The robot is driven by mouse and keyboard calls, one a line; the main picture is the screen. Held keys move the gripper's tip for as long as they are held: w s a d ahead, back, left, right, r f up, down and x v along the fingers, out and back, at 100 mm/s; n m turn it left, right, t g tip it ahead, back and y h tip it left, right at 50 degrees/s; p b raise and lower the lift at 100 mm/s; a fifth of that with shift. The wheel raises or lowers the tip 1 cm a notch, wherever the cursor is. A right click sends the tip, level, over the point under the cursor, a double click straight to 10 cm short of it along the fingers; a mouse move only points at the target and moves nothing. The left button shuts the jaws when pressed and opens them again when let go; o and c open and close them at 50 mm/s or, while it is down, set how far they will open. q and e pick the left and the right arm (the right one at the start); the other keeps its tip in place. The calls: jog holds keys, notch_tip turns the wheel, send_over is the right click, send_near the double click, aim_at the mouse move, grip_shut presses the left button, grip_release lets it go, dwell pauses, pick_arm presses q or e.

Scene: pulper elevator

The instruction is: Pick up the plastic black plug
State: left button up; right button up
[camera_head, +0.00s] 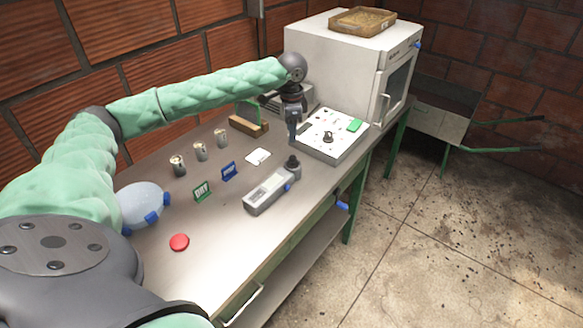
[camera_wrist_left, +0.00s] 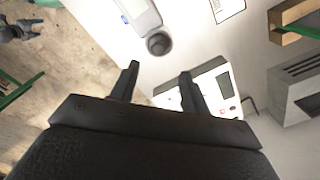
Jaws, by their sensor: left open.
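The black plug (camera_head: 293,161) is a small round dark piece at the far end of a grey handheld meter (camera_head: 267,190) on the table. In the left wrist view the plug (camera_wrist_left: 158,42) shows as a dark round cap just beyond my fingertips, roughly centred between them. My left gripper (camera_head: 293,136) points down above the table, behind the plug and beside the white box. In the left wrist view its two fingers (camera_wrist_left: 158,75) are apart with nothing between them. The gripper and plug are apart.
A white box with a green button (camera_head: 354,125) stands close to the gripper's right, and a large white oven (camera_head: 340,60) behind it. Several cans (camera_head: 199,150), small signs (camera_head: 229,171) and a red disc (camera_head: 179,242) lie leftward.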

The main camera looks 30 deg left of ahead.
aim_at(293, 157)
pick_arm(q)
notch_tip(293, 157, down, 3)
jog(key=shift+s+d+r+b, duration=0.1)
jog(key=shift+s+r+b, duration=0.05)
jog(key=shift+b, duration=0.95)
pick_arm(e)
notch_tip(293, 157, up, 9)
jog(key=a, duration=0.1)
pick_arm(q)
jog(key=shift+f, duration=0.45)
jog(key=shift+f+p, duration=0.35)
jog(key=shift+f, duration=0.35)
jog(key=f+p, duration=0.1)
jog(key=f, duration=0.1)
jog(key=f+p, duration=0.1)
jog(key=f, duration=0.1)
jog(key=shift+w+d+f, duration=0.15)
jog(key=shift+w+f, duration=0.05)
jog(key=shift+f, duration=0.7)
pick_arm(e)
notch_tip(293, 157, down, 10)
jog(key=s+d, duration=0.1)
jog(key=shift+s+d, duration=0.3)
jog(key=shift+s, duration=0.1)
jog(key=shift+f, duration=0.1)
pick_arm(q)
grip_shut()
